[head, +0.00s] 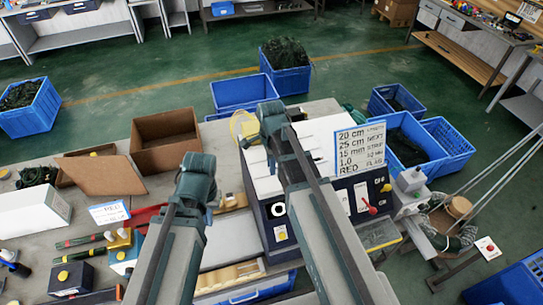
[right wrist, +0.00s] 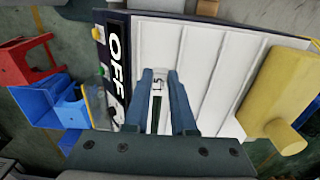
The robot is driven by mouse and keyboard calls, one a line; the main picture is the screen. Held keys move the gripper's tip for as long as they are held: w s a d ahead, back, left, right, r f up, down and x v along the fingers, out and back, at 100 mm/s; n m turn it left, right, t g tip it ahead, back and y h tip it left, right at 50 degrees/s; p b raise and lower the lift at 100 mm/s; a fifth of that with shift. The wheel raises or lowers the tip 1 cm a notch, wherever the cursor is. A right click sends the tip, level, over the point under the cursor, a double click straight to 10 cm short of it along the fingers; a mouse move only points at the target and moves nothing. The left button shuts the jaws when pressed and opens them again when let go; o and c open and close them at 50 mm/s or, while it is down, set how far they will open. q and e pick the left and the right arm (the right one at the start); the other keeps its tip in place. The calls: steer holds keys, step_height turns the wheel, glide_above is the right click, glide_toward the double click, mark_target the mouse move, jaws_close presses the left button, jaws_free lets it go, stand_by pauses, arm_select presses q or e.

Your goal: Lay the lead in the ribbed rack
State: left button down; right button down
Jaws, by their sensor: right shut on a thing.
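My right gripper (right wrist: 166,78) shows in the right wrist view, over the white panelled top of a machine. Its two fingers are shut on a thin thing, apparently the lead (right wrist: 157,100), with a pale marked tag near the fingertips and a dark green part below. Most of the lead is hidden by the fingers. In the head view my arms cover the middle, and neither gripper's fingertips can be made out. A cream slotted piece (head: 215,283), which looks like the ribbed rack, lies on the bench at the lower middle, partly behind my left arm.
The white-topped machine (head: 263,183) stands under my right arm, beside a sign (head: 359,150) and a red-handled control box (head: 368,196). A yellow cylinder (right wrist: 285,135) is at its side. A brown open box (head: 165,140) and a blue bin (head: 243,92) are further back. The bench is crowded.

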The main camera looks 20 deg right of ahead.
mark_target(271, 184)
steer(key=shift+s+r, duration=0.1)
steer(key=shift+s, duration=0.05)
steer(key=shift+f, duration=0.2)
step_height(271, 184, down, 6)
steer(key=b, duration=0.6)
steer(key=shift+a+f+b, duration=0.1)
steer(key=shift+f+b, duration=0.1)
steer(key=shift+b, duration=0.15)
steer(key=shift+r, duration=0.1)
steer(key=c, duration=0.7)
jaws_free()
steer(key=shift+o, duration=0.2)
